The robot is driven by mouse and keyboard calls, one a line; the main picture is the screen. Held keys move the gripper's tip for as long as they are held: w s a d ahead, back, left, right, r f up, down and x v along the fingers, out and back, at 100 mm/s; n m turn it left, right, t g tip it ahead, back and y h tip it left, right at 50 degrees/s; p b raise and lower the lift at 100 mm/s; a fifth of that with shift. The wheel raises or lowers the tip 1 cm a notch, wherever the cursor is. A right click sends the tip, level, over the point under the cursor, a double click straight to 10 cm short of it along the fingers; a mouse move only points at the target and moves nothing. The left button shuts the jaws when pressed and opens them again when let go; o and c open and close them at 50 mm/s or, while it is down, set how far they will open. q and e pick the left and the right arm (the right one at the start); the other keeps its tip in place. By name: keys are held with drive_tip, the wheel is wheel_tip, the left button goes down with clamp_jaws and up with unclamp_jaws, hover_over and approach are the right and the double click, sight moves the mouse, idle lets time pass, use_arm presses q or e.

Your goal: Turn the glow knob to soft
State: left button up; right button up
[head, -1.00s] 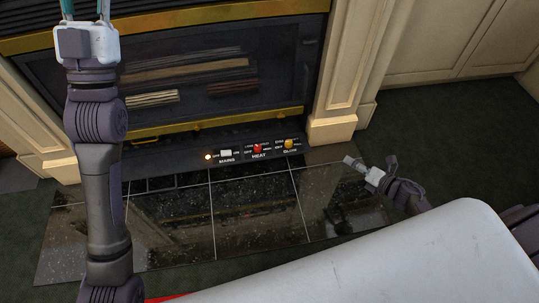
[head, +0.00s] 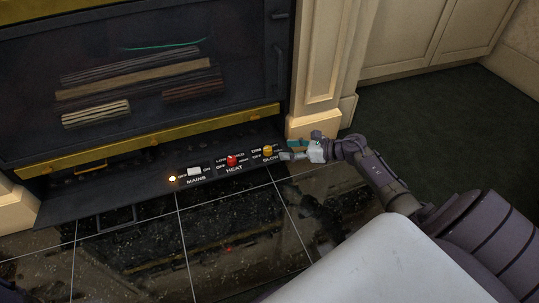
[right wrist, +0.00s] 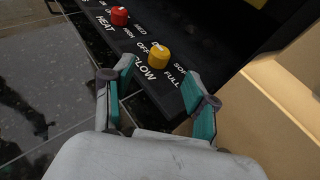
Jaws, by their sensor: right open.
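The yellow glow knob (head: 267,151) is at the right end of the control strip below the fireplace. It also shows in the right wrist view (right wrist: 159,58), with OFF to its left, a partly hidden label starting "SO" and FULL to its right, and GLOW below. A pale mark shows on its top, but I cannot tell which label it points to. My right gripper (head: 291,150) is just right of the knob, open and empty. In the right wrist view its teal-padded fingers (right wrist: 157,78) are spread, with the knob ahead between the tips, apparently apart from them. My left gripper is out of view.
The red heat knob (head: 231,160), white mains switch (head: 194,171) and a lit lamp (head: 172,179) line the strip to the left. The cream fireplace pillar (head: 318,105) stands close behind my right gripper. Glossy black tiles (head: 235,215) lie in front.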

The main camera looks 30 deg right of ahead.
sight(271, 149)
drive_tip(key=b+x, duration=0.3)
drive_tip(key=x, duration=0.3)
drive_tip(key=shift+a+f, duration=0.1)
drive_tip(key=shift+f, duration=0.1)
drive_tip(key=shift+w+a+f, duration=0.1)
drive_tip(key=shift+w+a, duration=0.2)
drive_tip(key=shift+w, duration=0.25)
